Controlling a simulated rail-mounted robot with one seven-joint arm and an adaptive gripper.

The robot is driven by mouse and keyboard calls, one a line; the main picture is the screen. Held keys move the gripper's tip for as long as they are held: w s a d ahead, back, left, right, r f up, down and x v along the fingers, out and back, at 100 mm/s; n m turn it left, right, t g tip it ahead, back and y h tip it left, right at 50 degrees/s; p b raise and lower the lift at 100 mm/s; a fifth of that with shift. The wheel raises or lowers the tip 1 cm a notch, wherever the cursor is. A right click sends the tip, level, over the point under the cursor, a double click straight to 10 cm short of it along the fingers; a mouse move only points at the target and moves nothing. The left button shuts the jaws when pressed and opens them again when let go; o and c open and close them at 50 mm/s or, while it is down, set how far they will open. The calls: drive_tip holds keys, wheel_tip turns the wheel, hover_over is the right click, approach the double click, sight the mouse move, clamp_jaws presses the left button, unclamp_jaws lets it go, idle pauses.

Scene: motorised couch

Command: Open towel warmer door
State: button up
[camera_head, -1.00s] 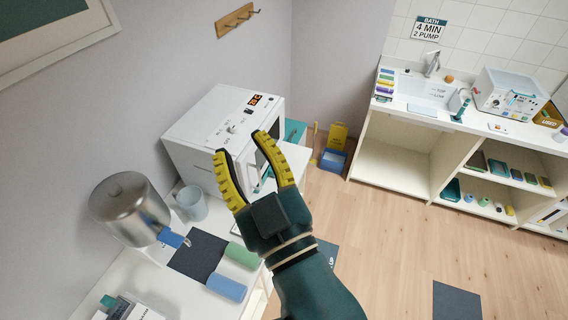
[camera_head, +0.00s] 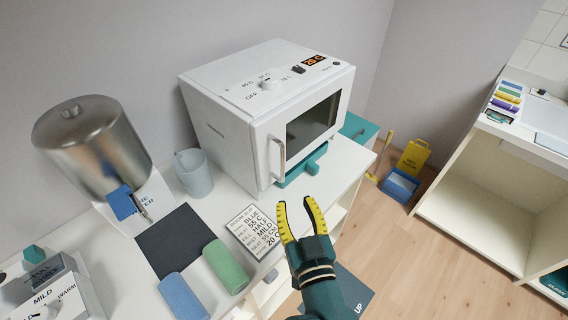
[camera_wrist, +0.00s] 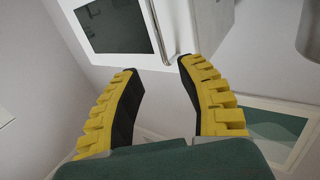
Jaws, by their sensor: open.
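The towel warmer (camera_head: 225,120) is a white box with a dial and an orange display on top, standing on the white counter. Its door (camera_head: 312,122) has a dark window, faces right and front, and looks shut. The door's vertical bar handle (camera_head: 277,158) is on the door's left edge. My gripper (camera_head: 295,207) is open and empty, in front of and below the handle, apart from it. In the wrist view, my fingers (camera_wrist: 160,72) point toward the door (camera_wrist: 112,25), with the handle (camera_wrist: 160,35) just beyond and between the fingertips.
An instruction card (camera_head: 253,230) lies on the counter in front of the warmer. A grey mug (camera_head: 194,173), a metal dispenser (camera_head: 92,140), a dark mat (camera_head: 172,238), a green roll (camera_head: 226,266) and a blue roll (camera_head: 184,297) are to the left. A teal object (camera_head: 305,170) lies under the door.

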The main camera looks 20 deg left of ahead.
sight(283, 162)
drive_tip(key=x, duration=1.4)
drive_tip(key=shift+d, duration=0.1)
clamp_jaws()
